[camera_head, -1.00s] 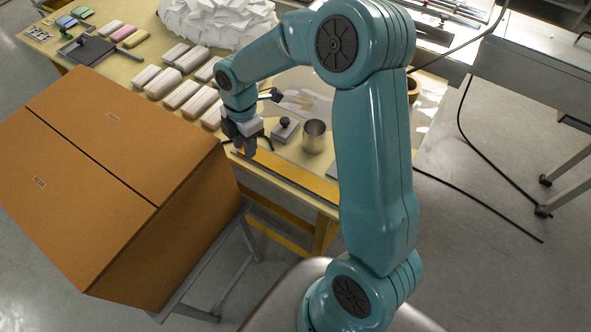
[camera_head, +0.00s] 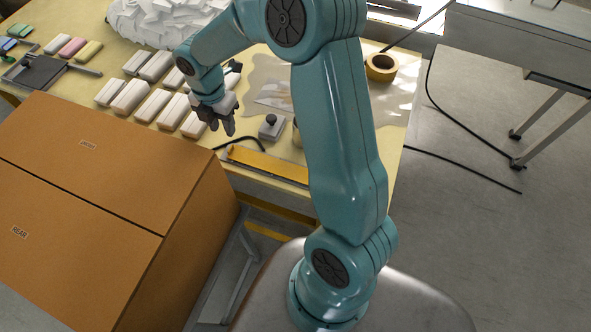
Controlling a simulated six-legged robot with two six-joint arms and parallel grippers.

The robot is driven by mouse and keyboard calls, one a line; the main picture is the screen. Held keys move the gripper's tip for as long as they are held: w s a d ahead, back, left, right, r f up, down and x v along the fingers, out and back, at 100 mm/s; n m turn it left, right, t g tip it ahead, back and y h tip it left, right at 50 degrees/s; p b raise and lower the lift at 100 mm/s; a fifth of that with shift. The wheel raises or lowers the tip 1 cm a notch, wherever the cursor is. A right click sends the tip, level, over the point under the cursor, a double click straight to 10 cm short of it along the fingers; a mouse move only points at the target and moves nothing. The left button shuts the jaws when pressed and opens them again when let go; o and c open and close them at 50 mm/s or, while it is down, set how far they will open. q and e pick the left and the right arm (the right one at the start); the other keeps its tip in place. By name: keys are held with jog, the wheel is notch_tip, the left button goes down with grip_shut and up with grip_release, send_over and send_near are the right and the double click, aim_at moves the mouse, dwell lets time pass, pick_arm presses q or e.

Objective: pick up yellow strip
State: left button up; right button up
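The yellow strip (camera_head: 268,163) lies along the front edge of the pale yellow table (camera_head: 388,165). It is long, flat and orange-yellow, and its right end passes behind my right arm. My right gripper (camera_head: 222,129) is above the table, up and left of the strip's left end and apart from it. Its dark fingers point down with a small gap between them and nothing seen in it. My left gripper is out of view.
A large brown box (camera_head: 85,215) stands in front of the table at left. White blocks (camera_head: 130,98), a weight-like block with a knob (camera_head: 271,127) and a dark cable (camera_head: 240,141) lie nearby. A tape roll (camera_head: 381,67) is at right.

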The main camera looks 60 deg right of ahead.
send_over(230, 153)
jog(key=f, duration=0.5)
jog(key=shift+s+a+f, duration=0.1)
jog(key=shift+a, duration=0.1)
jog(key=shift+s+f, duration=0.35)
jog(key=f, duration=0.1)
jog(key=f+p, duration=0.1)
jog(key=f, duration=0.1)
jog(key=w+f, duration=0.1)
jog(key=f, duration=0.1)
jog(key=shift+d, duration=0.3)
jog(key=shift+s+a+r, duration=0.1)
jog(key=shift+s, duration=0.1)
jog(key=shift+w, duration=0.15)
grip_shut()
